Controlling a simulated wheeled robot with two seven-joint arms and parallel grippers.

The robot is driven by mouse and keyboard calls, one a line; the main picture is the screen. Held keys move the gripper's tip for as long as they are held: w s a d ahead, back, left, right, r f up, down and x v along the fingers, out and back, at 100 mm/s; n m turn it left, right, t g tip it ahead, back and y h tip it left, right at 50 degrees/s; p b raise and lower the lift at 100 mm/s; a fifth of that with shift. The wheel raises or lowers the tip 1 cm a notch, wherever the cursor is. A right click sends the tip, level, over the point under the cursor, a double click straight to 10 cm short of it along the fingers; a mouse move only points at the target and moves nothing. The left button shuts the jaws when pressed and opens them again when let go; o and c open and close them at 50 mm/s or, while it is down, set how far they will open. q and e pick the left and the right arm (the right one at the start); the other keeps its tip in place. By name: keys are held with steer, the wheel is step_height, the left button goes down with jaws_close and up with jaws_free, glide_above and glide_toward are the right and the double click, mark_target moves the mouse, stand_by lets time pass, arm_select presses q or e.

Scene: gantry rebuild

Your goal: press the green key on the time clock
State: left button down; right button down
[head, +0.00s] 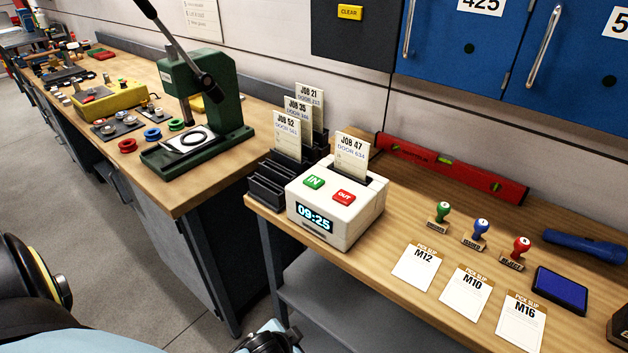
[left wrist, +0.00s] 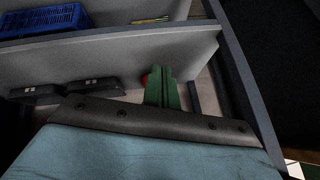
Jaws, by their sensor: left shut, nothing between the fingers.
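The white time clock (head: 335,205) stands on the near wooden bench in the head view, its display reading 09:25. Its green IN key (head: 314,182) is on the sloped top, left of the red OUT key (head: 343,196). A JOB 47 card (head: 352,158) stands in its slot. In the left wrist view my left gripper (left wrist: 161,72) shows green fingers, side by side, shut and empty. The clock is not in that view. In the head view, part of my left arm is at the bottom edge, below and apart from the clock; its fingertips are not clearly visible. My right gripper is not in view.
A card rack (head: 272,187) stands close left of the clock. A green arbor press (head: 198,100) is on the left bench. Stamps, pick slips and a red level (head: 450,167) lie to the right. A blue crate (left wrist: 45,18) sits on a grey shelf in the wrist view.

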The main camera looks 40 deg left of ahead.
arm_select(q)
steer(key=w+d+r+m+t, duration=0.1)
steer(key=w+r+t, duration=0.3)
steer(key=r, duration=0.9)
steer(key=w+r+m+t, duration=0.1)
steer(key=w+r+t, duration=0.25)
steer(key=r, duration=0.95)
steer(key=w+d+r+m+t, duration=0.1)
steer(key=w+r+t, duration=0.35)
steer(key=r, duration=0.95)
steer(key=w+d+r+m+g+h, duration=0.1)
steer(key=d+r+m+g+h, duration=0.1)
steer(key=d+r+m+h, duration=0.5)
steer(key=w+d+r+m+g+h, duration=0.15)
steer(key=r+m+h, duration=0.35)
steer(key=m+h, duration=0.6)
steer(key=w+a+f+m+g+y, duration=0.2)
steer(key=a+y, duration=0.4)
steer(key=a, duration=0.3)
steer(key=w+a+f+m+g+y, duration=0.1)
steer(key=a+f+m+g+y, duration=0.2)
steer(key=a+m+g+y, duration=0.2)
steer(key=a+y, duration=0.2)
steer(key=a, duration=0.2)
steer(key=shift+w, duration=0.4)
